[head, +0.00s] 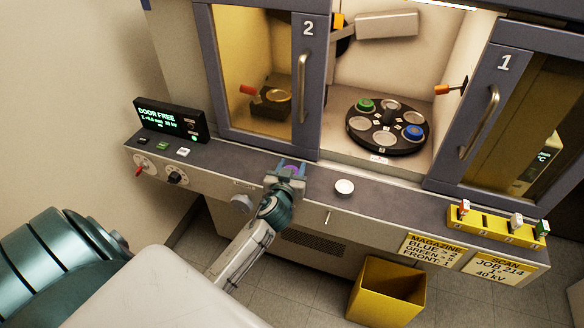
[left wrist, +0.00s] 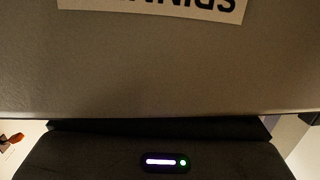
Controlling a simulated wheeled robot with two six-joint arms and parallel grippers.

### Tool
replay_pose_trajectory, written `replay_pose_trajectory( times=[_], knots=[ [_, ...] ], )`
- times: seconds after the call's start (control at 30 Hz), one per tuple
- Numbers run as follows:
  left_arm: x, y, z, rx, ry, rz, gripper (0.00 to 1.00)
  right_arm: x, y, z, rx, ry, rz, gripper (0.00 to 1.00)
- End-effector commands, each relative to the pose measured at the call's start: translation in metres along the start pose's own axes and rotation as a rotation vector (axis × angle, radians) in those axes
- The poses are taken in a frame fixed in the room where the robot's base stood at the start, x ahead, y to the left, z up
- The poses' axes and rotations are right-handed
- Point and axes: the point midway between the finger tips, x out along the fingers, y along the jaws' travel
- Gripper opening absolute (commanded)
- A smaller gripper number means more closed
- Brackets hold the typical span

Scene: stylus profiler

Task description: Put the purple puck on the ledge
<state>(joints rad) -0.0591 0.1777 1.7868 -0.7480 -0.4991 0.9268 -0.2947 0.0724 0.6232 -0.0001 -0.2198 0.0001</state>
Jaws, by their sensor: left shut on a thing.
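My left gripper (head: 290,169) is over the ledge (head: 395,203), in front of the lower edge of door 2. It is shut on the purple puck (head: 292,171), of which only a small purple patch shows between the fingers. I cannot tell whether the puck touches the ledge. The left wrist view shows a dark surface with a partly cut-off, upside-down label (left wrist: 155,5); neither the puck nor the fingertips can be made out there. My right gripper is not in view.
A pale round piece (head: 344,187) sits on the ledge right of the gripper. Behind is a dark carousel (head: 385,128) with green and blue pucks, between door 2 (head: 308,80) and door 1 (head: 480,105). A yellow rack (head: 490,228) stands right; a yellow bin (head: 385,292) below.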

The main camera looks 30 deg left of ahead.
Motion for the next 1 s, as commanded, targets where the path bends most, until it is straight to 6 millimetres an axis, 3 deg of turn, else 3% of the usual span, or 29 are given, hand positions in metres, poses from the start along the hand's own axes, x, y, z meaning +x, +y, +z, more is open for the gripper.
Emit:
replay_pose_trajectory(
  times=[0.1, 0.13, 0.23, 0.5, 0.67, 0.73, 1.0],
  knots=[
    [0.001, 0.0, 0.005, 0.0, 0.0, 0.0, 0.05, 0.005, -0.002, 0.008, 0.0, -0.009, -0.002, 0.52],
    [0.001, 0.0, 0.004, 0.0, 0.0, 0.0, 0.5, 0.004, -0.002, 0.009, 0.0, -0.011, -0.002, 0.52],
    [0.001, 0.0, 0.003, 0.0, 0.0, 0.0, 0.68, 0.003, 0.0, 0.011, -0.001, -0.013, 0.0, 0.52],
    [0.001, 0.0, 0.002, 0.0, 0.0, 0.0, 0.68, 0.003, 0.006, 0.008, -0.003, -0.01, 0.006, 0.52],
    [-0.001, 0.0, -0.007, 0.001, 0.0, 0.0, 0.68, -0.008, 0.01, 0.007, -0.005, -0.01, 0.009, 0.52],
    [-0.013, 0.0, 0.002, -0.001, -0.001, 0.001, 0.68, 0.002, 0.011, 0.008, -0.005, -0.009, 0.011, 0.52],
    [-0.074, 0.0, 0.002, -0.002, -0.001, 0.001, 0.68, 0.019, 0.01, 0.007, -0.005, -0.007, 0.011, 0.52]
  ],
)
